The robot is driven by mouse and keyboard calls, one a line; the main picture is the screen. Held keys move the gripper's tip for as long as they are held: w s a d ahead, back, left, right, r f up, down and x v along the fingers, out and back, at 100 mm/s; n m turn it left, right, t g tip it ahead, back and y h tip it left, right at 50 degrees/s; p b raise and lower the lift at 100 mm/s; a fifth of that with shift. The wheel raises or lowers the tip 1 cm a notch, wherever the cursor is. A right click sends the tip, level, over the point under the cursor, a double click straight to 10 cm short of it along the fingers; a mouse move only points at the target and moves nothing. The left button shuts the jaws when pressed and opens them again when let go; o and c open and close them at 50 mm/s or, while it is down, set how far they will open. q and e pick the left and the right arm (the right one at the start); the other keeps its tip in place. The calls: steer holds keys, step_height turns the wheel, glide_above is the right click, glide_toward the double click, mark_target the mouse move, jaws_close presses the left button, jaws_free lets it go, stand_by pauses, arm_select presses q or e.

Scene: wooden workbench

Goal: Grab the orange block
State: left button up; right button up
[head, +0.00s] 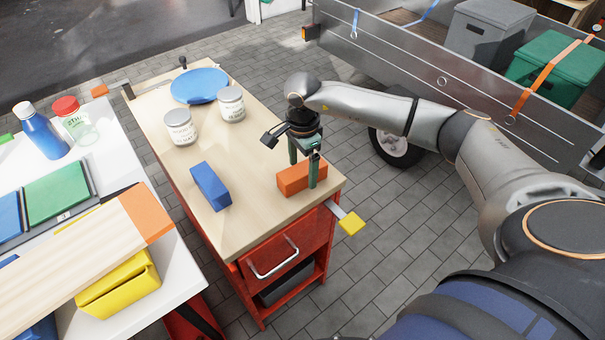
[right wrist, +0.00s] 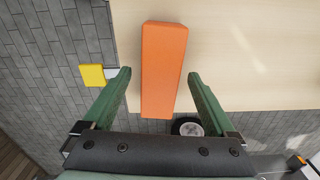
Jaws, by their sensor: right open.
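The orange block (head: 296,178) lies on the wooden workbench top (head: 255,195) near its front right corner. It also shows in the right wrist view (right wrist: 163,68), long side running away from the gripper. My right gripper (head: 302,170) is at the block, its green fingers pointing down. In the right wrist view the two fingers (right wrist: 158,75) are open, one on each side of the block, with a gap on both sides. Nothing is held. I cannot see my left gripper.
A blue block (head: 210,186) lies left of the orange one. Two white-labelled jars (head: 180,127) (head: 231,104) and a blue plate (head: 199,86) stand farther back. A yellow-ended clamp (head: 351,223) sticks out from the bench's right edge. A white table (head: 180,262) is at left, a trailer (head: 420,62) at back right.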

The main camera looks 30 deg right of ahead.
steer(key=shift+f, duration=0.4)
steer(key=shift+c, duration=0.2)
jaws_close()
